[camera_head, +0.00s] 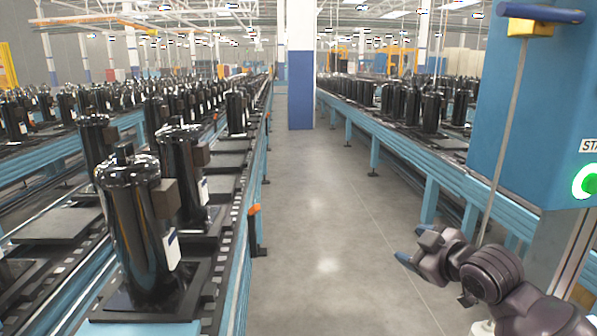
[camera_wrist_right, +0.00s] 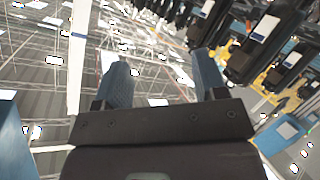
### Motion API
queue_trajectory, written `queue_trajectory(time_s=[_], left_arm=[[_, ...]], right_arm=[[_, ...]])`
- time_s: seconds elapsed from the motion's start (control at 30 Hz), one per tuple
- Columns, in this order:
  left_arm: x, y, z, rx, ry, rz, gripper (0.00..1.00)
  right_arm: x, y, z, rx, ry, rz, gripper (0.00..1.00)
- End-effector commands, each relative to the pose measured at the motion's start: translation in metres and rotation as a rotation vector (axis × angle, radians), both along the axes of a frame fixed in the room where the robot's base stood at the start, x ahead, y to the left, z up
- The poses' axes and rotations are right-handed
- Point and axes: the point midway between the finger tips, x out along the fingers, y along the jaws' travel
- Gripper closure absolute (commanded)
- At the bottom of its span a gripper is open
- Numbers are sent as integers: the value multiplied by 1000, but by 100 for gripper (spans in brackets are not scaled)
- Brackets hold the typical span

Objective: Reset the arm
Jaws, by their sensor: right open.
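My right arm (camera_head: 490,275) comes in from the lower right in the head view. Its gripper (camera_head: 411,245) has blue fingers and is held over the grey aisle floor, apart from both conveyor lines. In the right wrist view the two blue fingers of the gripper (camera_wrist_right: 162,72) stand apart with nothing between them. My left gripper is not in view.
A black compressor (camera_head: 137,225) stands on a pallet on the left conveyor, with several more behind it. A blue cabinet (camera_head: 540,110) with a lit green button (camera_head: 586,181) is close on the right. The aisle (camera_head: 325,220) between the conveyors is clear up to a blue and white pillar (camera_head: 301,90).

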Motion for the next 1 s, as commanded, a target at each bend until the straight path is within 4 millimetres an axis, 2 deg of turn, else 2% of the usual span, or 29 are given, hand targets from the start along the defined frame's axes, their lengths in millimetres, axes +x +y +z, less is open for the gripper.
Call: queue_trajectory(time_s=[0.03, 0.27, 0.47, 0.6, 0.8, 1.0], left_arm=[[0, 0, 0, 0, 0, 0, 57], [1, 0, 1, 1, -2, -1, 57], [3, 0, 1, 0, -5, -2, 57], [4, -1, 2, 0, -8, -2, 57], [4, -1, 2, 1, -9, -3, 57], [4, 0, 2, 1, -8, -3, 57]], right_arm=[[-7, -12, -26, 9, 25, -32, 35], [-51, -61, -122, 40, 96, -160, 35], [-109, -99, -196, 45, 153, -253, 35], [-158, -122, -241, 41, 193, -307, 35], [-222, -144, -285, 29, 240, -355, 35], [-271, -156, -310, 20, 276, -380, 35]])
